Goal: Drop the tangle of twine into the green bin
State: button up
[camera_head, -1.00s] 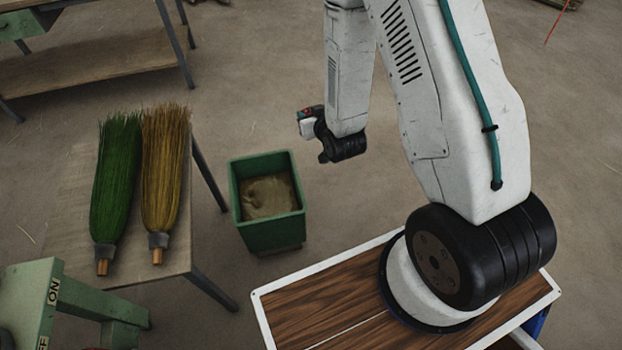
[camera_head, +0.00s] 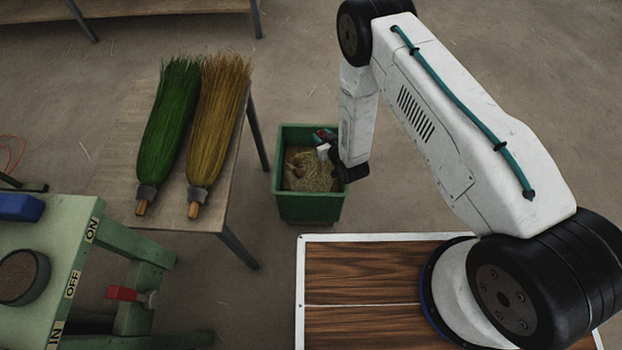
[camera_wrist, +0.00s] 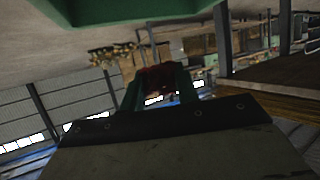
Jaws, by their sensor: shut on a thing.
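The green bin (camera_head: 308,207) stands open on the floor beside the low table, with brown matter inside. A pale, straw-coloured tangle of twine (camera_head: 312,174) shows within the bin's opening, just below my gripper (camera_head: 324,143). From this angle I cannot tell how much of it hangs from the jaws or rests on the contents. My gripper is over the bin's right rear part, shut on the tangle. In the wrist view, the jaws (camera_wrist: 160,85) show dimly with something dark reddish between them, and the bin's green wall (camera_wrist: 135,10) is at the top edge.
A green broom head (camera_head: 172,120) and a yellow one (camera_head: 218,125) lie on the table (camera_head: 118,165) left of the bin. A green machine (camera_head: 90,235) with ON and OFF labels stands at front left. The floor behind the bin is clear.

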notch_tip(320, 180, down, 9)
jog(key=s+a, duration=0.1)
jog(key=a, duration=0.1)
jog(key=shift+a+n+y, duration=0.15)
jog(key=shift+n+y, duration=0.15)
jog(key=shift+y, duration=0.1)
jog(key=shift+s, duration=0.1)
jog(key=o, duration=1)
jog(key=a+v, duration=0.1)
jog(key=v, duration=0.4)
jog(key=s+v, duration=0.1)
jog(key=v, duration=0.5)
jog(key=s+a+f+v, duration=0.1)
jog(key=v, duration=0.4)
jog(key=shift+s+a+r, duration=0.1)
jog(key=shift+s+a, duration=0.05)
jog(key=shift+a, duration=0.1)
